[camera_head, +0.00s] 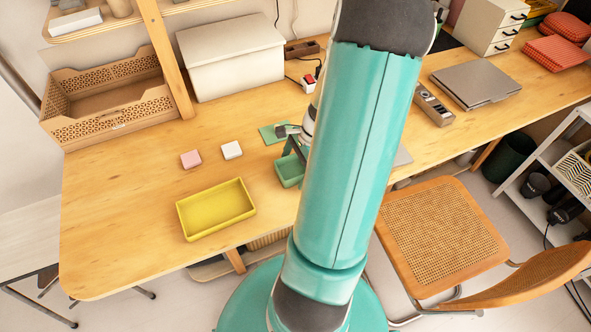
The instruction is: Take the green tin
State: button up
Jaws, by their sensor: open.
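A small green open-topped tin (289,173) stands on the wooden desk, right of the yellow tray. Its right side is hidden behind my arm. A flat green piece (270,135) lies on the desk just behind it; I cannot tell whether it is a lid. My gripper (293,145) shows only in part at the left edge of my arm. It is open, with dark fingers over or close behind the green tin. I cannot tell whether they touch it.
A yellow tray (216,210), a pink block (190,159) and a white block (231,150) are on the desk. A perforated crate (110,117), white box (231,72) and wooden post (166,62) stand behind. A chair (442,234) is at right. The desk's left is clear.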

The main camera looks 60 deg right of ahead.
aim_at(295, 172)
jog(key=shift+c, duration=0.2)
jog(key=c, duration=1.1)
jog(key=shift+r, duration=0.1)
jog(key=shift+r, duration=0.3)
notch_tip(295, 172, up, 3)
jog(key=shift+r, duration=0.1)
jog(key=s+a+r, duration=0.7)
jog(key=s+r, duration=0.2)
jog(key=s, duration=0.3)
jog(key=shift+r, duration=0.2)
